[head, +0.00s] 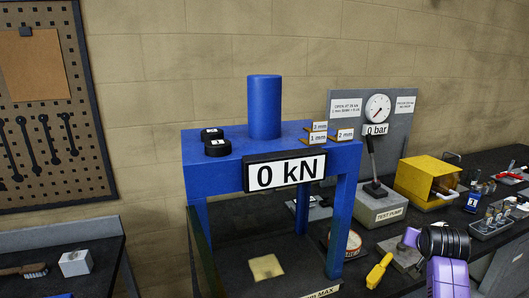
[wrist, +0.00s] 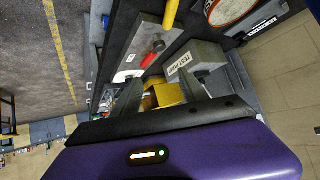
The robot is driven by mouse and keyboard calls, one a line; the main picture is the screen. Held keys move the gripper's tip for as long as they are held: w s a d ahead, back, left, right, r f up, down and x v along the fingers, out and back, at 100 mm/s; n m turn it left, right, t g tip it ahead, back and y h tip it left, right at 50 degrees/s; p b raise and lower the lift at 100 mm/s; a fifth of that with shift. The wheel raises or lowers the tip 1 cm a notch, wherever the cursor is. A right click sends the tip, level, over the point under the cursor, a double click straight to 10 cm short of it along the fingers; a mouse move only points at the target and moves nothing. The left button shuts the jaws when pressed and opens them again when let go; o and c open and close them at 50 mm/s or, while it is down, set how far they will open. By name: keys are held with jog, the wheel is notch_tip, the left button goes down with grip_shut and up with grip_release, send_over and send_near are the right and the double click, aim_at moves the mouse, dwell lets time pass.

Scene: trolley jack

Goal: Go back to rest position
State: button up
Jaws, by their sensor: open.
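My gripper (wrist: 165,88) shows in the wrist view as two dark fingers standing apart beyond the purple housing. I see nothing held between them; a yellow box (wrist: 168,95) shows in the gap, farther off. In the head view my purple and black arm is at the lower right, in front of the dark bench. I cannot make out the fingers clearly there. The blue press (head: 215,170) stands left of my arm, with a display reading 0 kN (head: 285,172). The gauge panel (head: 345,108) behind it reads 0 bar.
The test pump (head: 380,208) with its upright lever stands on the bench (head: 485,155), beside the yellow box (head: 425,180). A yellow-handled tool (head: 378,271) lies near my arm. A rack of small parts (head: 492,222) is at the right.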

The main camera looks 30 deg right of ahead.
jog(key=s+a+f+n+t+b, duration=0.15)
jog(key=a+n+t, duration=0.3)
jog(key=a, duration=0.95)
jog(key=s+a+f+n+t+b, duration=0.1)
jog(key=a+f+n+t, duration=0.3)
jog(key=a, duration=1)
jog(key=s+a+f+n+y+b, duration=0.1)
jog(key=s+a+y, duration=0.3)
jog(key=s+a, duration=0.7)
jog(key=s+a+f+n+y+b, duration=0.1)
jog(key=s+a+n+y+b, duration=0.2)
jog(key=s+a, duration=0.9)
jog(key=shift+s+a+f+t+y, duration=0.15)
jog(key=shift+a+f+t+y, duration=0.25)
jog(key=shift+y, duration=0.5)
jog(key=shift+f+n, duration=0.1)
jog(key=shift+n, duration=0.15)
jog(key=shift+c, duration=0.2)
